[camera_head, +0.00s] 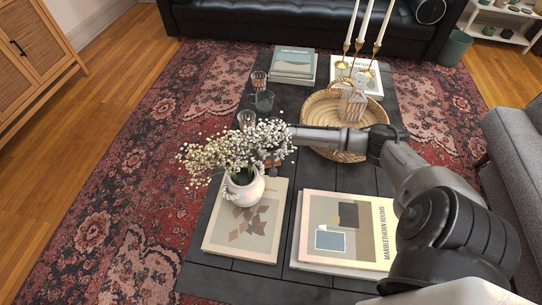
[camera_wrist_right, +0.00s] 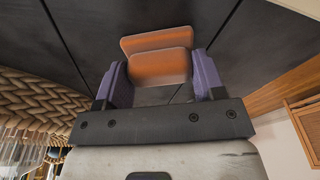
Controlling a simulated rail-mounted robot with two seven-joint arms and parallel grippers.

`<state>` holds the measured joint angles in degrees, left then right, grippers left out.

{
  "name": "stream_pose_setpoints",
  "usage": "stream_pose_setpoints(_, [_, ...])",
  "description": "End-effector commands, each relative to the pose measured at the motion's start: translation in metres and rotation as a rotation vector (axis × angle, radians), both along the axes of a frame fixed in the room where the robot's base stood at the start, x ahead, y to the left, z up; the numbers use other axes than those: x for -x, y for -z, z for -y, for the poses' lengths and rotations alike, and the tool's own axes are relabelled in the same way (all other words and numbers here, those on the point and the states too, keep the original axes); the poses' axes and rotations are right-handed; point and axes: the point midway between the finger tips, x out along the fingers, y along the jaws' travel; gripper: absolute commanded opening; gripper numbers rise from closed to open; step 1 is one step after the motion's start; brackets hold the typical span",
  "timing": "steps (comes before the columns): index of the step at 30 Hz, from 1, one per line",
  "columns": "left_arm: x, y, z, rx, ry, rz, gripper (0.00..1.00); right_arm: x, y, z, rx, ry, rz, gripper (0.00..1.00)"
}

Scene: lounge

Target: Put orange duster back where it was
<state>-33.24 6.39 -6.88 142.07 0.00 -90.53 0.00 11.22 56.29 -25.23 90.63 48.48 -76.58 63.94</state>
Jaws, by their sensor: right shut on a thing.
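The orange duster (camera_wrist_right: 160,67) sits between the two purple fingers of my right gripper (camera_wrist_right: 160,78) in the right wrist view. The gripper is shut on it. Dark tabletop planks lie behind it, and I cannot tell whether the duster touches them. In the head view my right arm reaches left across the coffee table (camera_head: 345,180), and the gripper (camera_head: 274,154) is just right of the white flowers, partly hidden by them. Only a small orange part of the duster shows there. My left gripper is not in view.
A white vase of flowers (camera_head: 243,188) stands on a book (camera_head: 262,235) close to the gripper. A larger book (camera_head: 345,232) lies to the right. A woven tray (camera_head: 325,105) is behind the arm. Glasses (camera_head: 263,100), books (camera_head: 293,65) and candlesticks (camera_head: 358,55) stand farther back.

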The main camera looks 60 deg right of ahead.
Motion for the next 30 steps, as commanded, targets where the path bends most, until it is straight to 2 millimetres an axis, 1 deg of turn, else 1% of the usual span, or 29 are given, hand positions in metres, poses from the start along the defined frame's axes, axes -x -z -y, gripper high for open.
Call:
stream_pose_setpoints(1, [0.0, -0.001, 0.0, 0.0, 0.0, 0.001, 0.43, 0.0, 0.0, 0.0, 0.0, 0.0, -0.001, 0.66])
stream_pose_setpoints(8, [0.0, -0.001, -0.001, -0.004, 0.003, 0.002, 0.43, 0.0, 0.001, 0.0, 0.0, 0.0, -0.001, 0.88])
stream_pose_setpoints(17, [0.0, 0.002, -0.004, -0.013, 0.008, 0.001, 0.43, 0.0, -0.001, 0.0, 0.0, -0.001, 0.0, 0.89])
stream_pose_setpoints(20, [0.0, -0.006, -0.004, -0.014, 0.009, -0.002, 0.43, 0.001, -0.014, -0.001, -0.001, -0.002, -0.001, 0.89])
stream_pose_setpoints(30, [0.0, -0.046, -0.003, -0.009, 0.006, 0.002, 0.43, 0.007, -0.077, -0.008, 0.0, -0.003, -0.001, 0.89])
